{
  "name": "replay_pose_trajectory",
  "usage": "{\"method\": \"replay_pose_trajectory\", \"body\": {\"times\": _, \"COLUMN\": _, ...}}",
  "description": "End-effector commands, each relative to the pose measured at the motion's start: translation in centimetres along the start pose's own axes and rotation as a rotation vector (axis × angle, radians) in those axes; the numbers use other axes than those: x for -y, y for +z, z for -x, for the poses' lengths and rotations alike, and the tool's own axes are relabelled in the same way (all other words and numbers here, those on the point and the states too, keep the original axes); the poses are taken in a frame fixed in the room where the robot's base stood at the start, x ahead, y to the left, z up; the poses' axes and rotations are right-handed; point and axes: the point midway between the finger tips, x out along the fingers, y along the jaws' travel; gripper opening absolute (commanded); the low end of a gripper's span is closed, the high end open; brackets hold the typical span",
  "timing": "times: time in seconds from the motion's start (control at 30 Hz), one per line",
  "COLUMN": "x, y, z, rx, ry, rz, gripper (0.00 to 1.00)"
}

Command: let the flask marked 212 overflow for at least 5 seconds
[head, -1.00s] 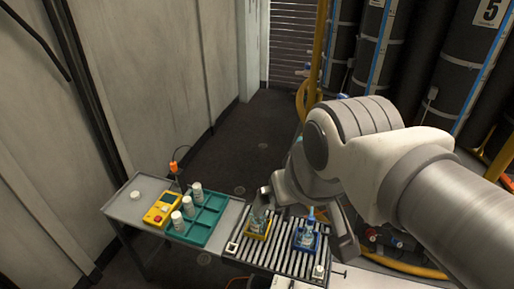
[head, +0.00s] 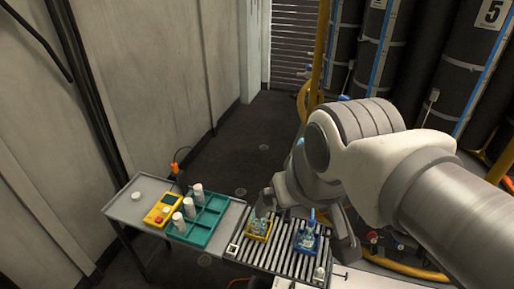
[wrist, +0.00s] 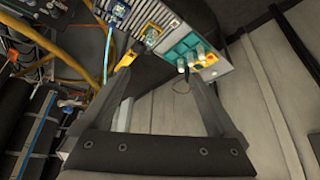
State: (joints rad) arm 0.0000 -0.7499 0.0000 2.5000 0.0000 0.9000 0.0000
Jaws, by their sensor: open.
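A small clear flask (head: 257,226) with pale blue contents stands in a yellow tray (head: 249,236) on a slatted rack. A second flask (head: 307,236) with a blue top stands in a blue tray (head: 314,249) to its right. I cannot read the number 212 on either flask. In the wrist view the yellow tray (wrist: 150,42) and blue tray (wrist: 119,22) lie beyond the fingertips. My gripper (wrist: 160,72) is open, with nothing between its fingers. In the head view my arm partly hides it beside the flasks.
A grey side table (head: 128,208) carries a teal rack (head: 207,224) with several white bottles, a yellow meter (head: 160,211) and a white cap. Dark cylinders (head: 476,62) with yellow hoses stand at the right. The floor behind the table is clear.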

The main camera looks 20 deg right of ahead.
Motion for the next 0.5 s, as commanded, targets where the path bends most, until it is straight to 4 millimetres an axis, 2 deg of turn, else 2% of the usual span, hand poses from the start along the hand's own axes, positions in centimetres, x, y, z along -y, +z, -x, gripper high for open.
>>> {"method": "replay_pose_trajectory", "body": {"times": 0.03, "x": 0.00, "y": 0.00, "z": 0.00, "rx": 0.000, "ry": 0.000, "rz": 0.000, "gripper": 0.84}}
{"method": "replay_pose_trajectory", "body": {"times": 0.07, "x": 0.00, "y": 0.00, "z": 0.00, "rx": 0.000, "ry": 0.000, "rz": 0.000, "gripper": 0.78}}
{"method": "replay_pose_trajectory", "body": {"times": 0.5, "x": 0.00, "y": 0.00, "z": 0.00, "rx": 0.000, "ry": 0.000, "rz": 0.000, "gripper": 0.00}}
